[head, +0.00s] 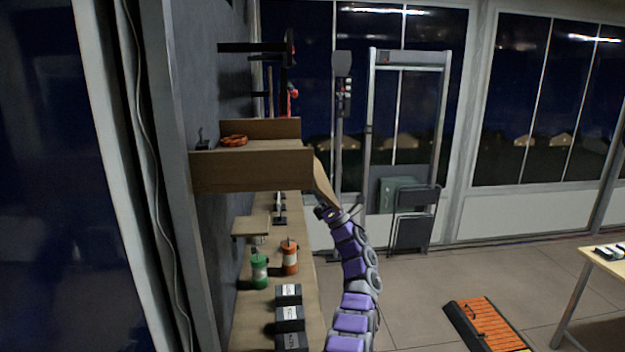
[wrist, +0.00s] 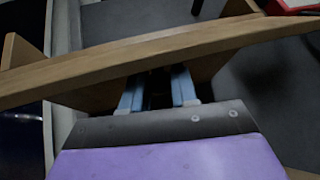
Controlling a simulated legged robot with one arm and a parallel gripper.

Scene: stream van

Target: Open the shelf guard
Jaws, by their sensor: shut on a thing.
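The shelf guard (head: 324,187) is a wooden board at the right end of the wooden shelf (head: 250,170). It slants down and outward from the shelf's front corner. My gripper (head: 327,210) is at the lower end of the guard, on the purple and grey arm. In the wrist view the guard (wrist: 150,62) crosses the picture as a long board. My gripper's blue fingers (wrist: 157,84) reach up to its edge and are shut on it. The fingertips are hidden by the board.
An orange coil (head: 233,140) lies on the shelf. Below, a bench holds a green canister (head: 259,270), an orange canister (head: 289,257) and black boxes (head: 289,318). Folded chairs (head: 413,222) stand at the back.

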